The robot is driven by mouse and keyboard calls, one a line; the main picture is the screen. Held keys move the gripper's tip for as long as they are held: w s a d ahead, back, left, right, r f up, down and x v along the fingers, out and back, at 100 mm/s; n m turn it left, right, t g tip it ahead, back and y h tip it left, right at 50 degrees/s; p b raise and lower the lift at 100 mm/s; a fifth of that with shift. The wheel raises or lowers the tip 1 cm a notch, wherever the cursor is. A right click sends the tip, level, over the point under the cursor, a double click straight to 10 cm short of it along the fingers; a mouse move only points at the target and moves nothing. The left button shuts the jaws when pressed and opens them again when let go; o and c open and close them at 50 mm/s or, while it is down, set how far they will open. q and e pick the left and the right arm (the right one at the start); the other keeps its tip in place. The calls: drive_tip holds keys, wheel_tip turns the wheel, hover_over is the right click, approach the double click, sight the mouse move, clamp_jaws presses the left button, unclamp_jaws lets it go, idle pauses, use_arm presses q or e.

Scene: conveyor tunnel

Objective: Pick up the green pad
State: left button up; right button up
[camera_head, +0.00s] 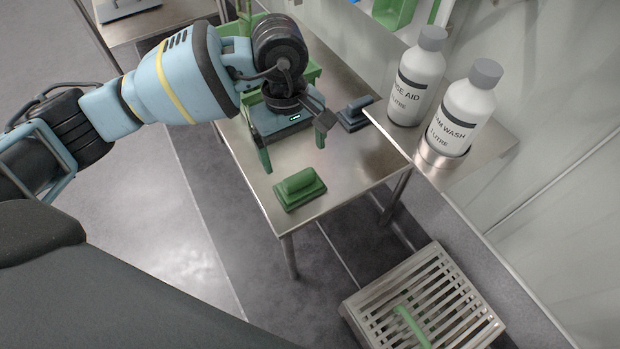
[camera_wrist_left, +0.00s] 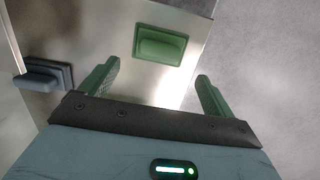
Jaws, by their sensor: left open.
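The green pad (camera_head: 299,188) lies on the steel table (camera_head: 338,181) close to its near corner, a block with a raised grip on top. It also shows in the left wrist view (camera_wrist_left: 160,45), beyond and between the fingertips. My left gripper (camera_head: 294,152) is open and empty, with its two green-tipped fingers apart on the far side of the pad. In the left wrist view my left gripper (camera_wrist_left: 156,82) has nothing between its fingers. My right gripper is not in view.
A blue-grey pad (camera_head: 354,113) sits on the table beside my gripper. Two white bottles, rinse aid (camera_head: 416,78) and another (camera_head: 463,110), stand on a side shelf at the right. A slatted grate (camera_head: 425,305) with a green item stands low at the front right.

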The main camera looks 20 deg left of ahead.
sight(299, 176)
use_arm(q)
drive_tip(key=shift+s+f+b, duration=0.2)
drive_tip(key=shift+f+b, duration=0.2)
drive_tip(key=shift+f, duration=0.85)
drive_tip(key=shift+s+d+f+b, duration=0.1)
drive_tip(key=shift+d+f+b, duration=0.15)
drive_tip(key=shift+f, duration=0.6)
drive_tip(key=shift+s+d+f+b, duration=0.15)
drive_tip(key=shift+f+b, duration=0.25)
drive_tip(key=shift+f, duration=0.5)
drive_tip(key=shift+w+d+f+b, duration=0.1)
drive_tip(key=shift+d+f+b, duration=0.15)
drive_tip(key=shift+f, duration=0.6)
drive_tip(key=c, duration=1.1)
